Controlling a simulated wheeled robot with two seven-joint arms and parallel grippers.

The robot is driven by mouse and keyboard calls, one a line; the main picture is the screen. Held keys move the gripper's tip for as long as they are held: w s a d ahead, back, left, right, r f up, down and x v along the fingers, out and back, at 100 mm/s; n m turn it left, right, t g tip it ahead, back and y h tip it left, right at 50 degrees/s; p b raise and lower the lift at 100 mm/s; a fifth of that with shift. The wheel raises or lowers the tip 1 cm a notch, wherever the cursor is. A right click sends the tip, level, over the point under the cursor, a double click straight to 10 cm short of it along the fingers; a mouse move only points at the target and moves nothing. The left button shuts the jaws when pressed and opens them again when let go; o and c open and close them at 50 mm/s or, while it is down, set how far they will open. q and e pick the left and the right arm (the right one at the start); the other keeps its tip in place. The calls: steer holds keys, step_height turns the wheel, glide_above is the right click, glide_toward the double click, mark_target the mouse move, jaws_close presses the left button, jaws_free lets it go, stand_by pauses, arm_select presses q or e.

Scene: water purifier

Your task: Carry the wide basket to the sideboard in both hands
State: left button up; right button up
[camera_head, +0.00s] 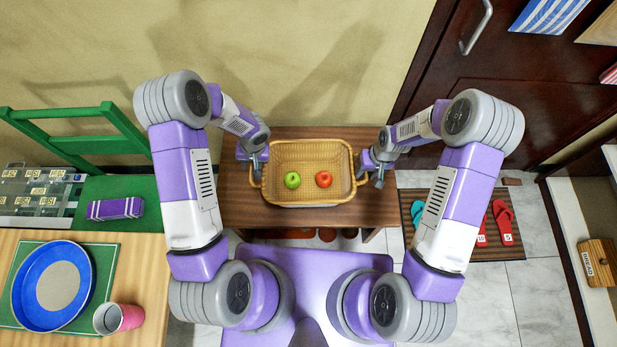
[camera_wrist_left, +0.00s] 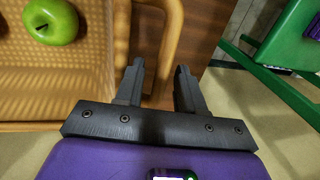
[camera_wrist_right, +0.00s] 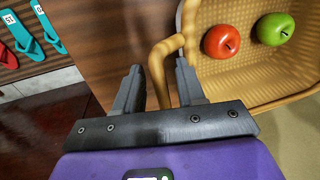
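The wide wicker basket (camera_head: 310,151) stands on a brown wooden surface (camera_head: 235,207) by the wall, holding a green apple (camera_head: 292,180) and a red apple (camera_head: 324,179). It has a loop handle at each end. My left gripper (camera_head: 254,167) is at its left handle (camera_wrist_left: 173,40); the handle runs between the open fingers (camera_wrist_left: 158,80), with a gap visible. My right gripper (camera_head: 371,170) is at its right handle (camera_wrist_right: 157,68), which also runs between open fingers (camera_wrist_right: 158,80). I cannot tell whether any finger touches a handle.
A green chair (camera_head: 100,188) stands left of the basket's surface. A wooden table (camera_head: 140,270) with a blue plate (camera_head: 30,289) and pink cup (camera_head: 120,318) is at front left. A striped mat with slippers (camera_head: 502,222) lies right. Shoes sit below the basket's surface.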

arm_select(q)
jaws_close()
arm_select(e)
jaws_close()
arm_select(q)
steer(key=shift+r, duration=0.15)
arm_select(e)
steer(key=shift+r, duration=0.15)
